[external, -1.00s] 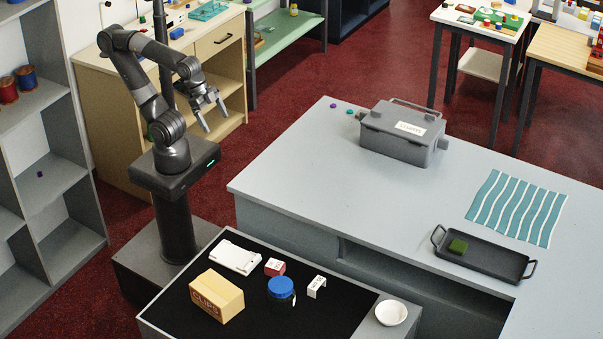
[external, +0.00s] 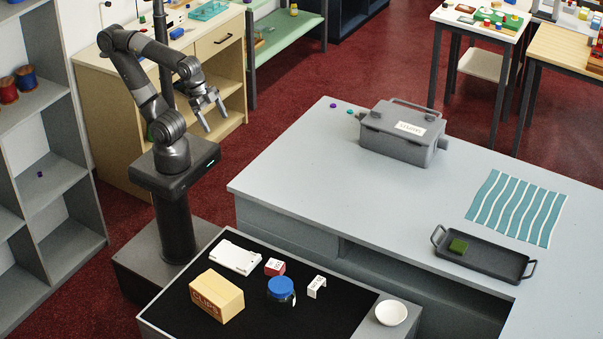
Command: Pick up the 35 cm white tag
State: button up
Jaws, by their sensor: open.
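A small white folded tag (external: 317,287) stands on the black top of the near low counter, right of a blue-lidded jar (external: 281,290). Dark marks show on it, but they are too small to read as 35 cm. A red and white tag (external: 274,267) stands behind and left of the jar; its print is not readable either. My gripper (external: 214,124) is open and empty. It hangs in the air above the floor, beyond the low counter and well up and left of both tags.
On the low counter (external: 352,323) are a cardboard box (external: 217,296), a flat white item (external: 235,257) and a white bowl (external: 391,313). The higher grey counter (external: 300,190) beside it holds a lidded grey case (external: 402,133), a dark tray (external: 500,262) and a striped cloth (external: 517,208).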

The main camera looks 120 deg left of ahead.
jog(key=w+d+r, duration=0.1)
jog(key=w+r, duration=0.1)
jog(key=w, duration=0.5)
jog(key=w+d+r, duration=0.2)
jog(key=w, duration=0.6)
jog(key=g, duration=0.1)
send_over(314, 282)
jog(key=s, duration=0.4)
notch_tip(314, 282, down, 24)
jog(key=x, duration=1.1)
jog(key=shift+s+a+f, duration=0.1)
jog(key=shift+f, duration=0.1)
jog(key=shift+c, duration=0.5)
jog(key=c, duration=0.9)
